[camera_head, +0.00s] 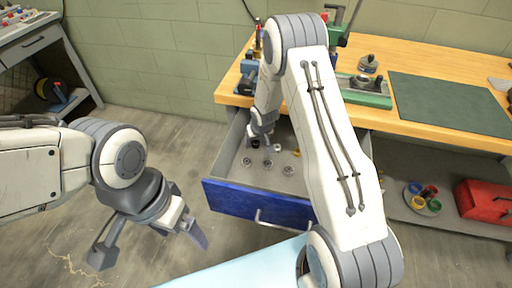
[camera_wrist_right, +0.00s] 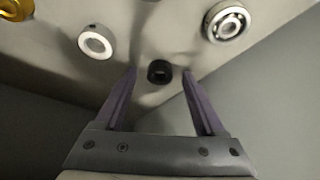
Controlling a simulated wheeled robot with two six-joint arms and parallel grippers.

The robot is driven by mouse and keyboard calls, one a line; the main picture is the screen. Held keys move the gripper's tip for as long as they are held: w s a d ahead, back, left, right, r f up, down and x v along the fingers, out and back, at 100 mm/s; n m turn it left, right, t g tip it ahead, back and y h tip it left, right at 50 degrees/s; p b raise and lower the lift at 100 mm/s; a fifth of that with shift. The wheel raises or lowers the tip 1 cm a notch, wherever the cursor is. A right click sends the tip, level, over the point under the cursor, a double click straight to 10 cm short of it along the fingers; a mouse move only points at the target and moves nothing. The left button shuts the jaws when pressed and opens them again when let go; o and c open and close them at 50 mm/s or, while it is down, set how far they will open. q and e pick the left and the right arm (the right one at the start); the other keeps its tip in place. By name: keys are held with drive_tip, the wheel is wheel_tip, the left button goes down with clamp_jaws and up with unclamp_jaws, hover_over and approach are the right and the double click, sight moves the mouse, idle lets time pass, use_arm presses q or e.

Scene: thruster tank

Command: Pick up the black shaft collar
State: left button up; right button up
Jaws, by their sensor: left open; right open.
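The black shaft collar (camera_wrist_right: 160,72) lies on the floor of the open drawer (camera_head: 258,205). In the right wrist view it sits between and just beyond the fingertips of my right gripper (camera_wrist_right: 160,75), with a gap on both sides. In the head view a small dark ring, likely the collar (camera_head: 255,143), shows by my right gripper (camera_head: 262,137), inside the drawer. My right gripper is open and empty, pointing down at the collar. My left gripper (camera_head: 150,246) is open and empty, out over the floor at the left.
A white collar (camera_wrist_right: 95,42) and a ball bearing (camera_wrist_right: 227,21) lie near the black collar. A gold part (camera_wrist_right: 15,9) is at the corner. The drawer walls stand close around. A wooden bench (camera_head: 425,112) with a green mat (camera_head: 450,103) is above; a red toolbox (camera_head: 484,204) sits right.

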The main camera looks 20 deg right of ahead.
drive_tip(key=shift+f, duration=0.1)
clamp_jaws()
